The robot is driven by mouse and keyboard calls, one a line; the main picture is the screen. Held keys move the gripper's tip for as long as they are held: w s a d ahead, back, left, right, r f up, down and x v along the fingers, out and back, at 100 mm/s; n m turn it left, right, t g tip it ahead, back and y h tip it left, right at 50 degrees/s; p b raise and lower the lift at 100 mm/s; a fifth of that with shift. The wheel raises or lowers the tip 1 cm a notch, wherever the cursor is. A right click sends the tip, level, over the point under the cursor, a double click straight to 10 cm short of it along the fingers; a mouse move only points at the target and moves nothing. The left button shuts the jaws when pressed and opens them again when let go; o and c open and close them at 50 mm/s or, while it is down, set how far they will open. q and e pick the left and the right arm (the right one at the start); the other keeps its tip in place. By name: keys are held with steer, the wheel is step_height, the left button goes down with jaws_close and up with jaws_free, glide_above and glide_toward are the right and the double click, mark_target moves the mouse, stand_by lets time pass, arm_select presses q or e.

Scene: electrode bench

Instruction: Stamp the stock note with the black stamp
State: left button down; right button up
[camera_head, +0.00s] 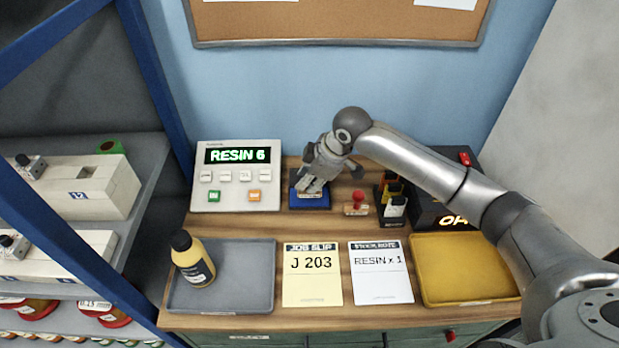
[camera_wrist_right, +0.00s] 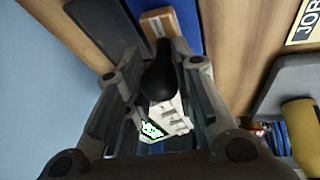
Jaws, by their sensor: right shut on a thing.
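My right gripper (camera_head: 314,187) is over the blue ink pad (camera_head: 308,205) at the back middle of the bench. It is shut on the black stamp, whose black knob (camera_wrist_right: 160,78) sits between the fingers in the wrist view. The stamp's wooden base (camera_wrist_right: 160,22) is over the blue pad (camera_wrist_right: 187,28); I cannot tell whether it touches. In the head view the fingers mostly hide the stamp. The stock note (camera_head: 381,280), white and reading "RESIN x 1", lies flat at the front, right of the yellow job slip (camera_head: 312,286). My left gripper is not in view.
A red-handled stamp (camera_head: 356,205) stands right of the pad, near a dark holder with cards (camera_head: 393,208). A grey tray (camera_head: 245,290) with a yellow bottle (camera_head: 194,262) is at left; a yellow tray (camera_head: 465,270) is at right. A display box (camera_head: 236,180) reads "RESIN 6".

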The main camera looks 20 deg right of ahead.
steer(key=shift+f, duration=0.55)
stand_by(0.9)
steer(key=shift+s+f+p, duration=0.2)
steer(key=shift+f+p, duration=0.05)
steer(key=shift+p, duration=0.05)
stand_by(1.8)
step_height(320, 180, up, 3)
steer(key=p, duration=0.2)
steer(key=shift+w+f+p, duration=0.15)
steer(key=shift+f+p, duration=0.05)
steer(key=shift+p, duration=0.1)
step_height(320, 180, up, 5)
steer(key=p, duration=0.5)
steer(key=shift+f, duration=0.1)
